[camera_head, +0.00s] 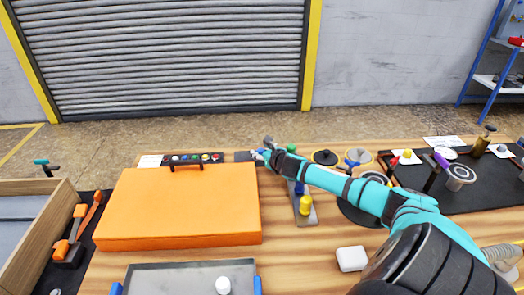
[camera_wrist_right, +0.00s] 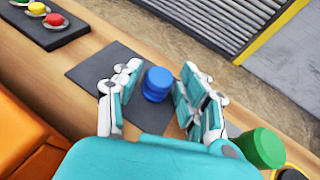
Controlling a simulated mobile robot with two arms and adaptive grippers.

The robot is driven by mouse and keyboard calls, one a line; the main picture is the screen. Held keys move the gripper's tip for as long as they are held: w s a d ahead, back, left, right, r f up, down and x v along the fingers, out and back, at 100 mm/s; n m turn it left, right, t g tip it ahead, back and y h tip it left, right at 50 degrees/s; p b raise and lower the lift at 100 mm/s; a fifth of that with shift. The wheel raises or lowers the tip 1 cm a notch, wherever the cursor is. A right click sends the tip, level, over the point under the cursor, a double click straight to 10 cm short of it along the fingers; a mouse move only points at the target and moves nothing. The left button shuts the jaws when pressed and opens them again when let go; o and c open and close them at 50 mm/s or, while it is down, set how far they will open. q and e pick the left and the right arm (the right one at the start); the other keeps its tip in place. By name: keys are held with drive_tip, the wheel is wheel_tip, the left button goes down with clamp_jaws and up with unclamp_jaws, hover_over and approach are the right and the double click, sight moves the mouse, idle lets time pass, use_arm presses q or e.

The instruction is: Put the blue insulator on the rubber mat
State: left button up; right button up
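The blue insulator (camera_wrist_right: 157,84) is a short, stepped, round piece in the right wrist view. It appears to stand upright on the dark grey rubber mat (camera_wrist_right: 95,72). My right gripper (camera_wrist_right: 157,88) is open around it, with one finger on each side and gaps showing between fingers and insulator. In the head view my right gripper (camera_head: 268,150) reaches over the table's far edge at the mat (camera_head: 243,156), and its arm comes from the lower right. The insulator is mostly hidden there. My left gripper is not in view.
A green cylinder (camera_wrist_right: 260,148) stands right of my gripper. A grey holder with a yellow piece (camera_head: 305,205) lies under my right arm. An orange case (camera_head: 180,205) and a panel of coloured buttons (camera_head: 192,159) lie left. A shutter (camera_head: 165,55) stands behind the table.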

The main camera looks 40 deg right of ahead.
drive_tip(key=shift+o, duration=0.6)
drive_tip(key=shift+r, duration=0.1)
drive_tip(key=shift+s, duration=0.1)
drive_tip(key=p+v, duration=0.1)
drive_tip(key=v, duration=1.1)
